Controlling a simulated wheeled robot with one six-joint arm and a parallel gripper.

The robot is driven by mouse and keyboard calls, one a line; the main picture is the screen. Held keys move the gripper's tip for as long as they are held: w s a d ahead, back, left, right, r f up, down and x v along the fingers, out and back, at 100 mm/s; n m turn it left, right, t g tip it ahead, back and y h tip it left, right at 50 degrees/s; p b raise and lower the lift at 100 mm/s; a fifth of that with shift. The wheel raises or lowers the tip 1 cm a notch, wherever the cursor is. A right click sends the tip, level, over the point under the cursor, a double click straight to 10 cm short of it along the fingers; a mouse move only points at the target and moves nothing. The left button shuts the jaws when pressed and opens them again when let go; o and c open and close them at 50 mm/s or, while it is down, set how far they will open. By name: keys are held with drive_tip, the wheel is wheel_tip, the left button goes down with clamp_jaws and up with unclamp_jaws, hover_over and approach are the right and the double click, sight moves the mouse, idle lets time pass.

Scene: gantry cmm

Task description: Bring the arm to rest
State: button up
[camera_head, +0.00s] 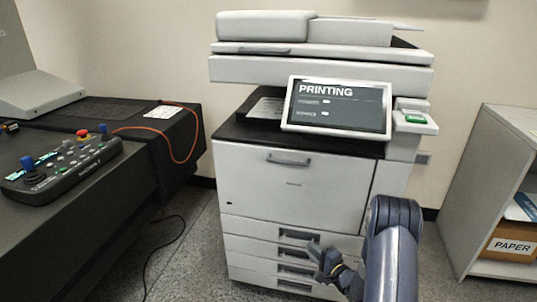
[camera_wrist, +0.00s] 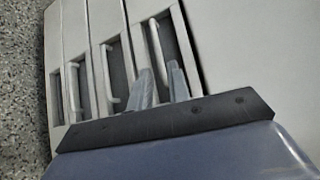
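My gripper (camera_head: 317,263) is in front of the lower drawers of the printer (camera_head: 290,182), low and right of the middle in the head view. The printer's screen (camera_head: 337,107) reads PRINTING. I cannot tell how close the fingertips are to the drawers.
A dark table (camera_head: 100,215) with a control panel (camera_head: 62,165) stands at the left. A grey shelf (camera_head: 490,190) with a box marked PAPER (camera_head: 512,247) stands at the right. A black cable (camera_head: 150,262) lies on the floor between table and printer.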

sight(299, 241)
drive_tip(key=b+x, duration=0.1)
drive_tip(key=x, duration=0.6)
drive_tip(key=shift+a+f+b, duration=0.15)
drive_tip(key=shift+b, duration=0.25)
drive_tip(key=shift+s+a, duration=0.15)
drive_tip(key=shift+a, duration=0.1)
drive_tip(key=shift+s+a+p, duration=0.2)
drive_tip(key=shift+s+p, duration=0.1)
drive_tip(key=shift+s, duration=0.45)
drive_tip(key=shift+s+a+p, duration=0.2)
drive_tip(key=shift+s+p, duration=0.1)
drive_tip(key=shift+s, duration=0.5)
drive_tip(key=shift+w, duration=0.1)
